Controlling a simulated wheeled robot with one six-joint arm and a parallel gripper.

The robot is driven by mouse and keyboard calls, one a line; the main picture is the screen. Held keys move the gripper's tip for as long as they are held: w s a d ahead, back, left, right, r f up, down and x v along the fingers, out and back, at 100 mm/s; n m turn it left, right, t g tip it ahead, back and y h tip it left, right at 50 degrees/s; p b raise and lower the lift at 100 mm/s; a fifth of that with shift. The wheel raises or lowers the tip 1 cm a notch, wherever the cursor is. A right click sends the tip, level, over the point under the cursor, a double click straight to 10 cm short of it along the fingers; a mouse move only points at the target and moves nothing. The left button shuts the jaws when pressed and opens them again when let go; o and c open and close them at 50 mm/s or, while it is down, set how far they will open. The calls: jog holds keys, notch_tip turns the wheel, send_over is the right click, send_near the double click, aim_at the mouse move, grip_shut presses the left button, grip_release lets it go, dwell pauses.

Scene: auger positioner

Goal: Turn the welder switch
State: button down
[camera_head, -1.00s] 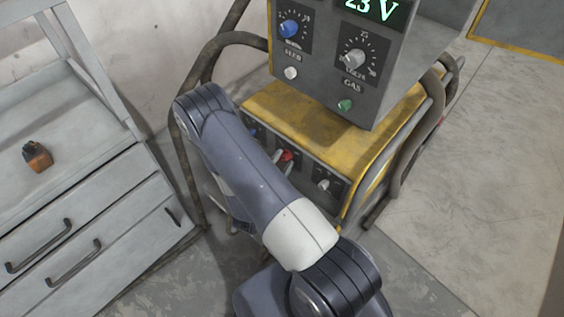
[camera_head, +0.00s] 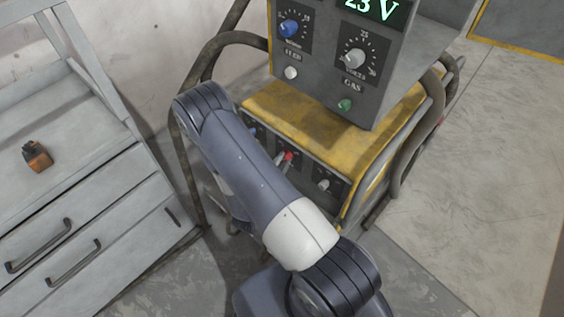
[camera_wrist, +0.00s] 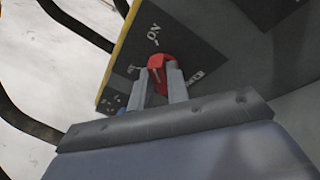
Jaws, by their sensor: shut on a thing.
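The red welder switch (camera_wrist: 157,66) sits on a dark label plate with "ON" lettering in the wrist view. My gripper (camera_wrist: 160,80) is shut on it, with one grey finger on each side of the red knob. In the head view the red switch (camera_head: 288,156) shows on the lower front panel of the welder (camera_head: 300,120), with a gripper finger against it. My arm hides part of that panel. Whether the switch points exactly at a label is hard to tell.
The yellow-topped welder carries a blue knob (camera_head: 289,28), a grey knob (camera_head: 354,59) and a green button (camera_head: 344,105). A grey drawer cabinet (camera_head: 95,215) stands at left with a small orange object (camera_head: 37,157). Floor at right is open.

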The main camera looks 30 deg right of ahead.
jog(key=shift+w+a+r+n+g+p, duration=0.1)
jog(key=shift+w+n+g+p, duration=0.2)
jog(key=shift+n+g, duration=1.35)
jog(key=shift+w+a+r+n+g+p, duration=0.15)
jog(key=shift+n+p, duration=0.3)
jog(key=shift+n, duration=2.65)
jog(key=shift+w+a+r+n+g+p, duration=0.25)
jog(key=shift+n+g, duration=0.65)
jog(key=shift+n, duration=1.45)
jog(key=shift+d+f, duration=0.2)
jog(key=c, duration=1.4)
grip_release()
jog(key=shift+o, duration=0.2)
jog(key=v, duration=1)
jog(key=shift+s+a+r, duration=0.2)
jog(key=shift+a, duration=0.1)
